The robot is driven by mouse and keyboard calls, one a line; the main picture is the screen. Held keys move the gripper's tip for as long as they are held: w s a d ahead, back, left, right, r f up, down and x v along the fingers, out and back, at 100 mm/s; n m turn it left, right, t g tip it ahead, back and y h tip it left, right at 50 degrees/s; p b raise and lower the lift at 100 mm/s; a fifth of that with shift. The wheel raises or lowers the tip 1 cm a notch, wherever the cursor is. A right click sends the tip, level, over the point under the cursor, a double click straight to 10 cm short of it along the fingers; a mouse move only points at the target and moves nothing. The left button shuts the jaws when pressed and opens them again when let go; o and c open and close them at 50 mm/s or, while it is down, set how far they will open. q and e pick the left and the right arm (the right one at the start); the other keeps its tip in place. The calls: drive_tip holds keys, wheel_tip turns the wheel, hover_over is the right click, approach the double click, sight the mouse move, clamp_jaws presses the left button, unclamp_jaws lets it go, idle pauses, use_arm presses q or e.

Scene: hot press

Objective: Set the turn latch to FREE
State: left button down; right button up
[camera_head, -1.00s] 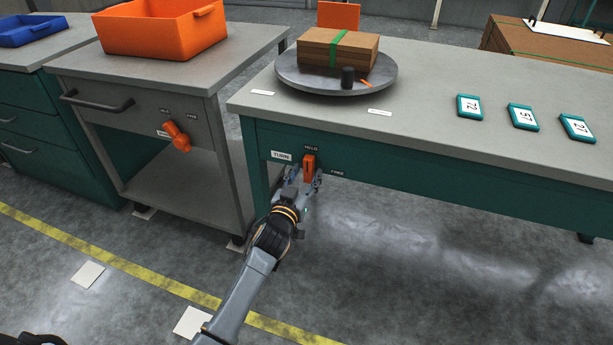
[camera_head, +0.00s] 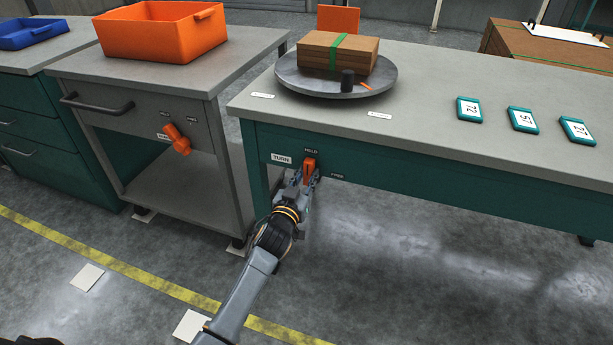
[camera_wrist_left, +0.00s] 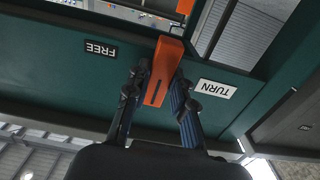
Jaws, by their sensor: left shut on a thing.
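The orange turn latch (camera_head: 310,166) is on the green front panel of the table, between the TURN label (camera_head: 281,159) and the FREE label (camera_head: 337,176). It points up toward the HELD label (camera_head: 311,151). My left gripper (camera_head: 304,180) comes from below and is shut on the latch handle. In the left wrist view, the two fingers sit on either side of the orange latch (camera_wrist_left: 163,72), with the TURN label (camera_wrist_left: 214,88) on the right and the FREE label (camera_wrist_left: 101,48) on the left. My right gripper is not in view.
A round grey turntable (camera_head: 335,88) carries a brown box (camera_head: 339,54) on the table. A second orange latch (camera_head: 177,140) is on the grey cart (camera_head: 140,120) to the left. An orange bin (camera_head: 165,30) stands on the cart. The table edge overhangs the gripper.

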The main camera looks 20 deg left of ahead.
use_arm(q)
drive_tip(key=m+p, duration=0.1)
drive_tip(key=m, duration=0.3)
drive_tip(key=shift+d, duration=0.1)
drive_tip(key=shift+m, duration=1)
drive_tip(key=shift+d+m, duration=0.1)
drive_tip(key=shift+m, duration=0.8)
drive_tip(key=m, duration=0.2)
drive_tip(key=shift+f+m, duration=0.15)
drive_tip(key=shift+m, duration=0.25)
drive_tip(key=m, duration=0.2)
drive_tip(key=shift+m, duration=0.3)
drive_tip(key=shift+f+m, duration=0.1)
drive_tip(key=shift+m, duration=2.2)
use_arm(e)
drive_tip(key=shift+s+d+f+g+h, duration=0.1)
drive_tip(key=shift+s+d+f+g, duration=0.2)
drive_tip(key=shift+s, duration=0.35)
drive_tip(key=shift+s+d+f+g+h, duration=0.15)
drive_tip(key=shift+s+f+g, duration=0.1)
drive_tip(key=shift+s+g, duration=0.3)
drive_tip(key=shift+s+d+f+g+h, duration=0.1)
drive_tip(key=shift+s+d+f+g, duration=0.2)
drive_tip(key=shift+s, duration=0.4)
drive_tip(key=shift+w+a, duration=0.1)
